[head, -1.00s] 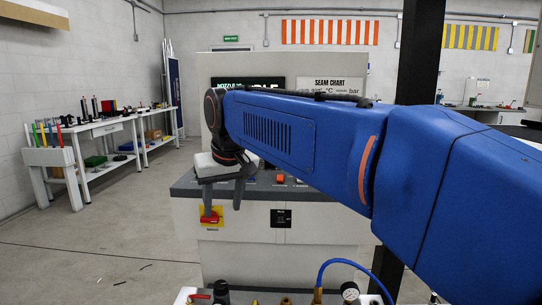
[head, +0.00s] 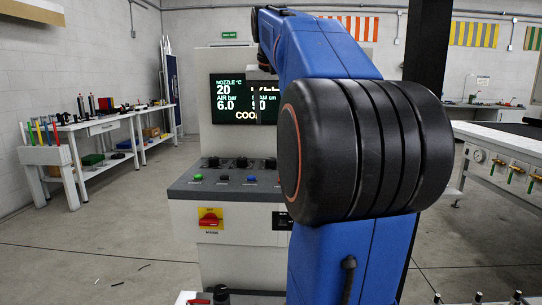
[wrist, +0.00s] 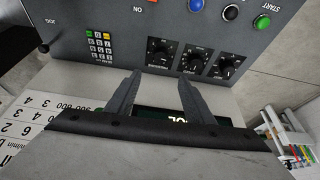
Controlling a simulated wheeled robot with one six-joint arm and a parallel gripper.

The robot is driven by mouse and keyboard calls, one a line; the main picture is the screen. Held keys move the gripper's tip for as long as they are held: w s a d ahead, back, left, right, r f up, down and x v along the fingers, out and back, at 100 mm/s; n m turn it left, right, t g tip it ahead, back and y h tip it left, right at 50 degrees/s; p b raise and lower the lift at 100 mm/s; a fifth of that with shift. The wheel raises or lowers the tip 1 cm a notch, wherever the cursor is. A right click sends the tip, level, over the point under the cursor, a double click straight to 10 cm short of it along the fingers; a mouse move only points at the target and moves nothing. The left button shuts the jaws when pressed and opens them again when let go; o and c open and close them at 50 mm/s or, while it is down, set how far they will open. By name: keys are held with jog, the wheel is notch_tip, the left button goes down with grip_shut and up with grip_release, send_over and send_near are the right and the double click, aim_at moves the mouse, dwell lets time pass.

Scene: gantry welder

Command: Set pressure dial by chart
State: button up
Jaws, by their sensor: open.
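A row of black dials sits on the grey control panel (head: 185,187); in the head view they are a left dial (head: 213,161), a middle dial (head: 241,162) and a right dial (head: 270,163). The wrist view shows them inverted, beyond my fingertips (wrist: 160,52); their labels are too small to read. The display (head: 232,98) reads nozzle 20 and air 6.0 bar. The seam chart (wrist: 25,122) shows partly, upside down, in the wrist view; my arm hides it in the head view. My gripper (wrist: 159,78) is open and empty, apart from the dials.
Green (head: 198,177) and blue (head: 251,179) buttons line the panel's front, with a red main switch (head: 210,219) below. A keypad (wrist: 99,45) lies beside the dials. A dark post (head: 427,40) stands at right.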

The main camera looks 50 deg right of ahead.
aim_at(271, 159)
jog(key=x, duration=1.5)
jog(key=shift+f, duration=0.2)
jog(key=c, duration=1)
